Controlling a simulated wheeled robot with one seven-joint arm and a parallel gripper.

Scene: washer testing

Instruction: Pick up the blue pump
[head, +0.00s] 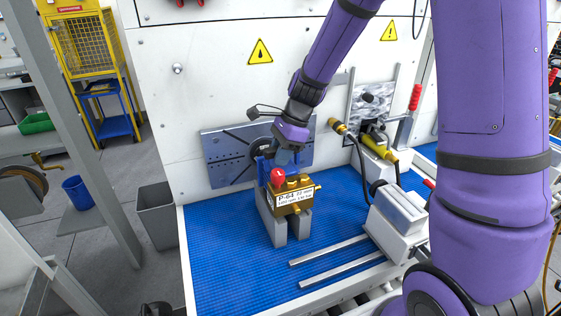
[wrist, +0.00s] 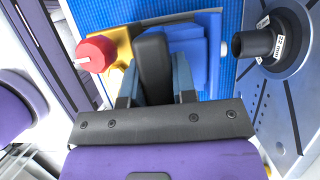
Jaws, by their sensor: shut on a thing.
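The blue pump (head: 262,168) shows in the head view as a blue body partly hidden behind a brass block with a label. In the wrist view, its blue body (wrist: 200,50) lies just beyond my fingers. My gripper (head: 283,158) reaches down onto it from above. In the wrist view, the fingers of my gripper (wrist: 156,88) stand on both sides of a black upright part, which seems to belong to the pump, and are shut on it. The fingertips' contact is partly hidden. I cannot tell whether the pump is lifted off its support.
The brass block (head: 292,196) with a red knob (head: 278,175) stands on grey supports (head: 277,227) close beside the pump. A slotted metal plate (head: 228,160) is behind. Two metal rails (head: 330,250) and a grey machine (head: 398,218) are at right. The blue mat (head: 220,250) is clear at front left.

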